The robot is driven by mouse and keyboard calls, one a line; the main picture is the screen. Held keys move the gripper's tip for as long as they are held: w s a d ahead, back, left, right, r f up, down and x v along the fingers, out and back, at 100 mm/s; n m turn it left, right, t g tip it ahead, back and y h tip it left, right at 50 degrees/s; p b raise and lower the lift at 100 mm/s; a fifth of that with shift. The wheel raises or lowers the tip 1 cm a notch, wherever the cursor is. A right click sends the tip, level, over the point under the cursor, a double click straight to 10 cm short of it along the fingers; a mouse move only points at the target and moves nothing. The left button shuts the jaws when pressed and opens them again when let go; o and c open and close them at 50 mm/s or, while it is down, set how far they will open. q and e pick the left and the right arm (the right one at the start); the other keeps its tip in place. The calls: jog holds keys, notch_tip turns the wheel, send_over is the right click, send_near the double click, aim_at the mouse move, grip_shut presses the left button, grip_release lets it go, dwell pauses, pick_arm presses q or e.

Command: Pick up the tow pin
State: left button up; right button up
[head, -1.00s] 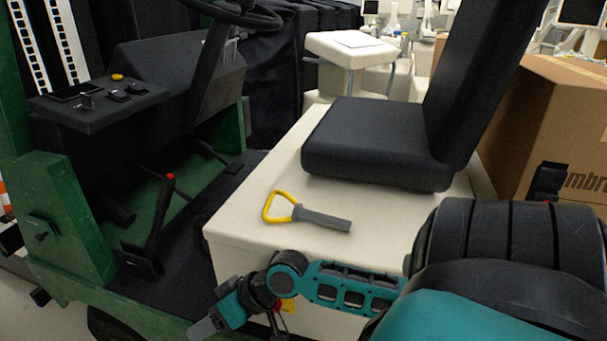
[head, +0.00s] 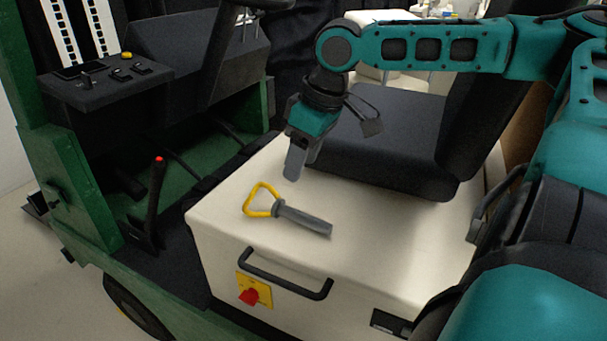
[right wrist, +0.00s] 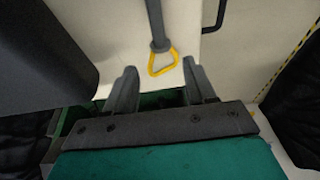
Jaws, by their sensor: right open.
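The tow pin (head: 303,217) is a grey shaft with a yellow loop handle. It lies flat on the white seat box (head: 370,235), in front of the black seat. My right gripper (head: 292,178) hangs above the box, a little behind the pin and apart from it. In the right wrist view the tow pin (right wrist: 162,58) lies beyond the open fingertips (right wrist: 160,80), its yellow loop nearest the gap between them and its shaft running up out of the frame. Nothing is between the fingers. My left gripper does not show.
The black seat (head: 390,140) stands behind the pin, close to my right arm. A red-tipped lever (head: 155,195) and a dashboard (head: 105,85) stand to the left. The box top around the pin is clear.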

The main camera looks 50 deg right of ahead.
jog(key=b, duration=0.2)
send_over(289, 209)
jog(key=s, duration=0.1)
jog(key=f, duration=0.4)
jog(key=d+f, duration=0.1)
jog(key=f, duration=0.1)
jog(key=shift+s, duration=0.15)
jog(key=shift+w+a+f, duration=0.1)
jog(key=shift+w+f, duration=0.1)
jog(key=shift+f, duration=0.2)
jog(key=x, duration=0.2)
jog(key=b+x, duration=0.1)
jog(key=x, duration=0.1)
jog(key=shift+s+a+f, duration=0.1)
jog(key=shift+s+f, duration=0.05)
jog(key=shift+s, duration=0.1)
jog(key=shift+w+a+f, duration=0.1)
jog(key=shift+w+f, duration=0.1)
jog(key=shift+f, duration=0.4)
